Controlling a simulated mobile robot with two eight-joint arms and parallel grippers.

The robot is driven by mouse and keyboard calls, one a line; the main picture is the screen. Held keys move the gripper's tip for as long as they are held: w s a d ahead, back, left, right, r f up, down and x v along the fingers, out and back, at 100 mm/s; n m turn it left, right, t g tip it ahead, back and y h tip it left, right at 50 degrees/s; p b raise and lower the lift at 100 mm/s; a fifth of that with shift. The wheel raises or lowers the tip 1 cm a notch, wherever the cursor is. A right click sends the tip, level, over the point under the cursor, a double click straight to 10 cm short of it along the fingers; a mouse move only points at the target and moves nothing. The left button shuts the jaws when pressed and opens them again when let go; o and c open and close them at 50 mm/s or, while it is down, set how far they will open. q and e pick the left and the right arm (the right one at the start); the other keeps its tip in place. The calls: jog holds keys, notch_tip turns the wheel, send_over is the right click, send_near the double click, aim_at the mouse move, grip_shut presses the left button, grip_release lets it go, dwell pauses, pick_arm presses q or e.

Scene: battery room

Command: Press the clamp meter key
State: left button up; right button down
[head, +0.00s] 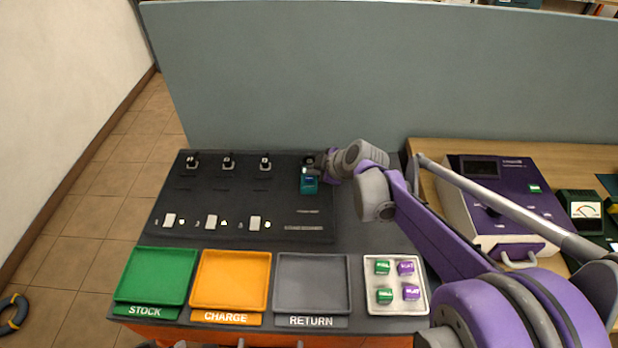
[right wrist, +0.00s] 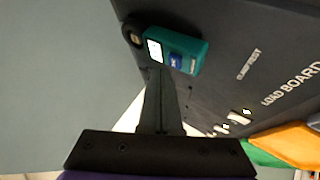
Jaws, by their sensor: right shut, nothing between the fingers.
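The clamp meter (head: 309,184) is a small teal device with a dark round jaw, on the dark load board at its right end. In the right wrist view the clamp meter (right wrist: 192,54) shows a lit pale screen and a blue key (right wrist: 175,61). My right gripper (head: 319,167) is at the meter's upper right in the head view, its fingers closed and empty. In the right wrist view the closed fingers (right wrist: 158,76) end close by the screen and key. I cannot tell whether they touch the meter. My left gripper is not in view.
The load board (head: 240,180) also bears three black fittings and three white switches. In front are green (head: 154,275), orange (head: 230,280) and grey (head: 312,283) trays and a pale tray (head: 396,307) of small blocks. A grey partition (head: 300,80) stands behind; a purple instrument (head: 500,205) stands right.

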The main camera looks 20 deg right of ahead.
aim_at(313, 180)
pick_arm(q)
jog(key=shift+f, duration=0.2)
pick_arm(e)
jog(key=shift+f, duration=0.35)
pick_arm(q)
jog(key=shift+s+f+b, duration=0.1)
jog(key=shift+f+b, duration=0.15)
jog(key=shift+b, duration=0.05)
pick_arm(e)
jog(key=shift+f, duration=0.4)
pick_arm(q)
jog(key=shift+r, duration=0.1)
pick_arm(e)
jog(key=shift+r, duration=0.1)
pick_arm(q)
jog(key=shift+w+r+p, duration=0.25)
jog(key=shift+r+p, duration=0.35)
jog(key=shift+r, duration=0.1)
pick_arm(e)
jog(key=shift+r, duration=0.7)
